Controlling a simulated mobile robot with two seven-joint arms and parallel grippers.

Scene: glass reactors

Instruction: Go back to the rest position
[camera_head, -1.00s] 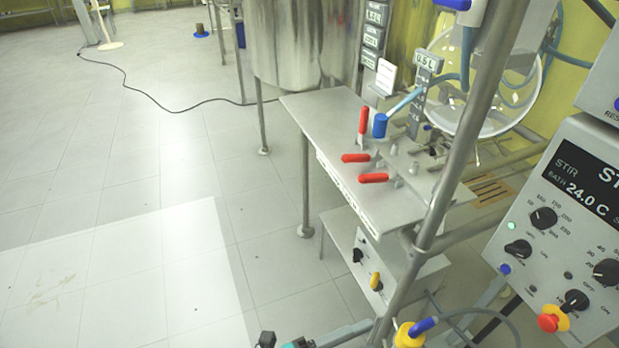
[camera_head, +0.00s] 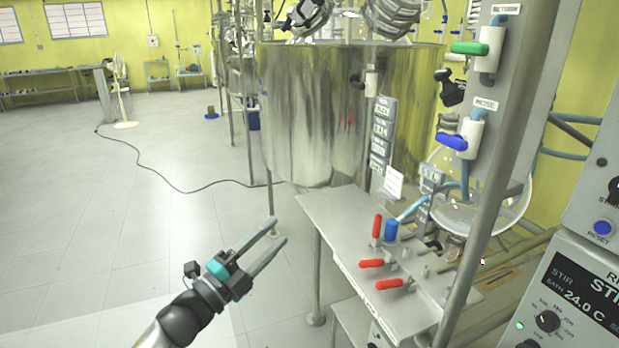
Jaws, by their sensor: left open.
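My left gripper (camera_head: 272,240) shows at the bottom middle of the head view, on an arm that comes in from the lower left. Its two grey fingers are apart, with nothing between them. It is over the floor, left of the metal bench, and appears apart from it. My right gripper is not in view.
The bench (camera_head: 335,215) carries red-handled valves (camera_head: 371,263) and a blue cap (camera_head: 391,230). A steel vessel (camera_head: 310,115) stands behind it. A grey post (camera_head: 483,215) and a control box (camera_head: 575,300) are at the right. A black cable (camera_head: 180,190) crosses open floor at the left.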

